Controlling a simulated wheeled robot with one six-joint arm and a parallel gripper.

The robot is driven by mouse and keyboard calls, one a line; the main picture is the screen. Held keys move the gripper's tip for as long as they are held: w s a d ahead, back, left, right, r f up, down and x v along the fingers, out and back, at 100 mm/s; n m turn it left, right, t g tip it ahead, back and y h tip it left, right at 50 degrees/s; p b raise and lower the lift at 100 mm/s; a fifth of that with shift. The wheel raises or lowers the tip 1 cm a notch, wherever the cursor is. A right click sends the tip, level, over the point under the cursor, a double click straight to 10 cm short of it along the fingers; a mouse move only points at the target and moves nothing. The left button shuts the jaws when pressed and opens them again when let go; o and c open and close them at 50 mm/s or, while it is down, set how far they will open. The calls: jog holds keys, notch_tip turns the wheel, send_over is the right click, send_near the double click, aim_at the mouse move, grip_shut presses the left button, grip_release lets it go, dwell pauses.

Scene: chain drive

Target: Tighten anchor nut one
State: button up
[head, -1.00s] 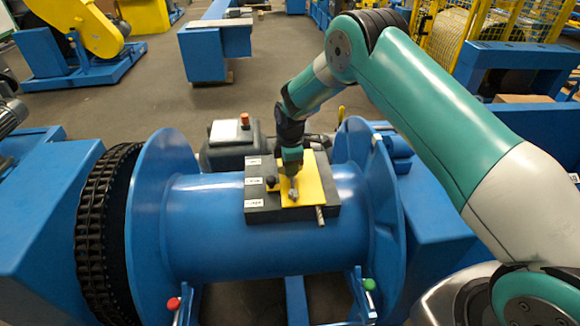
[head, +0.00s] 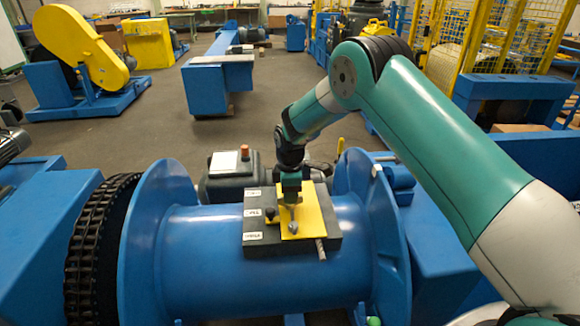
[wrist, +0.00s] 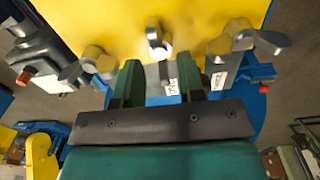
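A yellow plate (head: 312,216) lies on a dark grey block (head: 264,241) on the blue drum. A grey nut (head: 293,228) stands on the plate, with a dark knob (head: 270,213) at its left. In the wrist view, several winged nuts show at the yellow plate (wrist: 200,15): a left nut (wrist: 92,65), a middle nut (wrist: 156,40) and a right nut (wrist: 235,42). I cannot tell which is anchor nut one. My gripper (wrist: 159,66) is open and empty. Its fingers point at the plate, with the middle nut beyond the gap. It also shows above the plate in the head view (head: 291,201).
White labels (head: 253,213) line the block's left side. A small rod (head: 320,249) sticks out at its front. The blue drum (head: 200,265) has tall flanges at both ends. A black chain (head: 95,245) runs at the left. A grey motor (head: 228,172) stands behind.

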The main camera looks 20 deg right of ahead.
notch_tip(320, 180, up, 15)
jog(key=b, duration=0.2)
jog(key=shift+s+r, duration=0.2)
jog(key=shift+s, duration=0.05)
jog(key=s+a+r+m+y, duration=0.1)
jog(key=s+r+m, duration=0.1)
jog(key=s, duration=1)
jog(key=s+a+r+m+y, duration=0.1)
jog(key=s+a+r+m, duration=0.1)
jog(key=s, duration=1.1)
jog(key=s+a+r+m+y, duration=0.1)
jog(key=s+r+m, duration=0.3)
jog(key=s, duration=0.8)
jog(key=shift+s+a+r+m+y, duration=0.15)
jog(key=shift+s+a+m+y, duration=0.2)
jog(key=shift+y, duration=0.25)
jog(key=shift+w, duration=0.1)
